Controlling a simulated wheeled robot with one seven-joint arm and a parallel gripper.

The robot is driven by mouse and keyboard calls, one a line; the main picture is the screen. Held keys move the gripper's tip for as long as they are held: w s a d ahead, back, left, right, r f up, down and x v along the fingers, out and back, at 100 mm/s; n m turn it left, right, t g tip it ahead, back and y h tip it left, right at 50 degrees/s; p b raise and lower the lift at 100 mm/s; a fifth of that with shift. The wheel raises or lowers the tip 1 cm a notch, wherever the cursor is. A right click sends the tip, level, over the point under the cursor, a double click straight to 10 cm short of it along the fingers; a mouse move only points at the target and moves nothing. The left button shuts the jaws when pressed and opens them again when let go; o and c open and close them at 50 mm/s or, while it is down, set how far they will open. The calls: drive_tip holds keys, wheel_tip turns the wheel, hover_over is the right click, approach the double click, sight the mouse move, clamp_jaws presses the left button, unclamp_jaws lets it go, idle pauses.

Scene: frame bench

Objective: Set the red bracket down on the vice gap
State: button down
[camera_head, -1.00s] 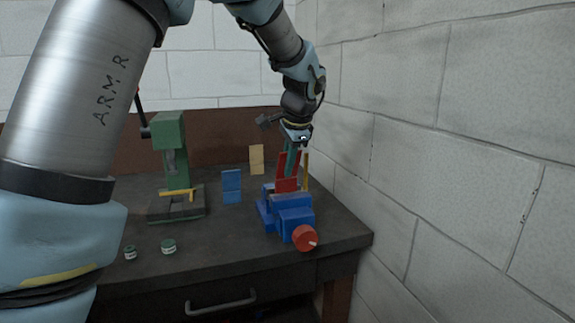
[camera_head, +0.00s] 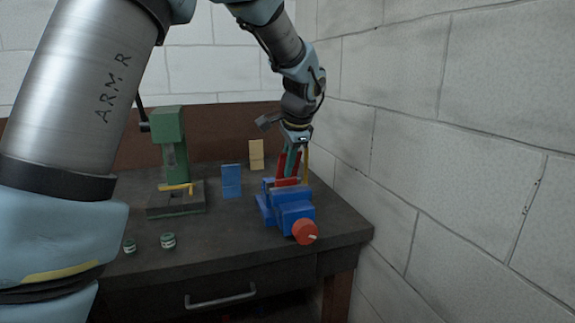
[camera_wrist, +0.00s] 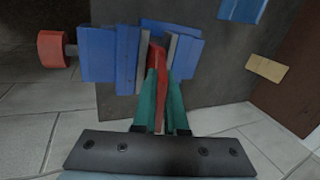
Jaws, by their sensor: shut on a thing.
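The red bracket (camera_head: 283,162) is in my gripper (camera_head: 291,172), and its lower part shows at the top of the blue vice (camera_head: 293,213). In the wrist view the teal fingers of my gripper (camera_wrist: 163,78) are shut on the red bracket (camera_wrist: 158,58). The bracket's far end lies between the two grey jaw plates of the blue vice (camera_wrist: 97,52), in line with the gap. My fingers and the vice hide its underside, so I cannot tell whether it rests on the vice. The vice has a red round knob (camera_head: 305,231).
A green press (camera_head: 168,140) with a yellow bar (camera_head: 176,187) stands left on the dark bench (camera_head: 235,232). A blue bracket (camera_head: 231,181) and a tan bracket (camera_head: 256,155) stand behind. A block wall (camera_head: 440,150) is close on the right.

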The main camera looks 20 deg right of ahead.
drive_tip(key=shift+f, duration=0.45)
drive_tip(key=c, duration=0.9)
unclamp_jaws()
drive_tip(key=shift+s+r+b, duration=0.1)
drive_tip(key=shift+b, duration=0.2)
drive_tip(key=b+v, duration=0.2)
drive_tip(key=v, duration=0.9)
drive_tip(key=w+a+f+n+g, duration=0.1)
drive_tip(key=a+f+n, duration=0.4)
drive_tip(key=a, duration=0.5)
drive_tip(key=w+a+f+n+g, duration=0.1)
drive_tip(key=w+a+f+n, duration=0.15)
drive_tip(key=a+f, duration=0.65)
drive_tip(key=s+a+f+n, duration=0.2)
drive_tip(key=s+a+n, duration=0.1)
drive_tip(key=a, duration=0.3)
drive_tip(key=s+a+f+n, duration=0.3)
drive_tip(key=a, duration=0.3)
drive_tip(key=s+a+f+n, duration=0.2)
drive_tip(key=s+a+n, duration=0.1)
drive_tip(key=s+a, duration=0.1)
drive_tip(key=shift+s+a+f+n+g, duration=0.1)
drive_tip(key=shift+a+f+n+g, duration=0.1)
drive_tip(key=shift+a, duration=0.25)
drive_tip(key=shift+a+f+n+g, duration=0.1)
drive_tip(key=shift+a+f+g, duration=0.1)
drive_tip(key=shift+a, duration=0.25)
